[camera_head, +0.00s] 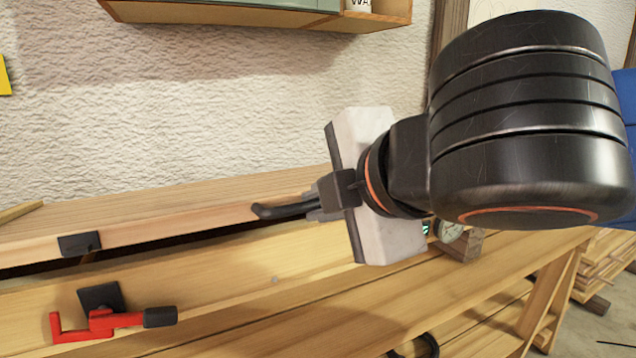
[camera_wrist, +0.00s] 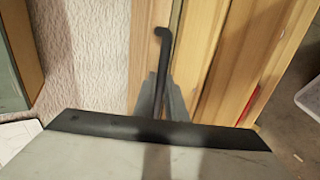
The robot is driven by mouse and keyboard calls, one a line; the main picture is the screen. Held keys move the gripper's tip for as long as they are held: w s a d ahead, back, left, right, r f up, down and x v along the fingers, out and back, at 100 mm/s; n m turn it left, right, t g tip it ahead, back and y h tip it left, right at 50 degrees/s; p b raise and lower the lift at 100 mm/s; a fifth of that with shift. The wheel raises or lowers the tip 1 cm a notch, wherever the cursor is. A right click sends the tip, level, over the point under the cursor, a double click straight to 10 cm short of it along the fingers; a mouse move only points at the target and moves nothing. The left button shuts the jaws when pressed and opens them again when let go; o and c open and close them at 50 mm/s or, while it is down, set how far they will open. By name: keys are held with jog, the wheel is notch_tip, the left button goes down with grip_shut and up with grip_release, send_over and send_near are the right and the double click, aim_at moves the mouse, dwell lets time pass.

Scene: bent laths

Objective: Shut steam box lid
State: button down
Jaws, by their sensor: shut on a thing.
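The steam box is a long wooden box; its lid (camera_head: 190,206) runs along the wall with a dark gap between it and the box front (camera_head: 220,262). The gap shows the lid partly raised. A black handle (camera_head: 283,209) sits on the lid's front edge. My gripper (camera_head: 318,205) is shut on this handle. In the wrist view, the gripper (camera_wrist: 161,103) has the handle (camera_wrist: 161,52) between its fingers, and the handle's bent end sticks out beyond them. Black latch plates show on the lid and box front at the left.
A red clamp-like latch (camera_head: 100,322) with a black grip is on the box front. A wall cabinet (camera_head: 260,14) hangs above. A round gauge (camera_head: 447,230) and wood block (camera_head: 465,246) are behind my wrist. Wooden strips (camera_head: 600,262) lie at the right.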

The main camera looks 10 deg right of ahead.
jog(key=f, duration=0.5)
jog(key=shift+s+d+f, duration=0.1)
jog(key=shift+s+f, duration=0.15)
jog(key=shift+f, duration=0.1)
jog(key=c, duration=1.5)
grip_release()
jog(key=shift+v, duration=4.55)
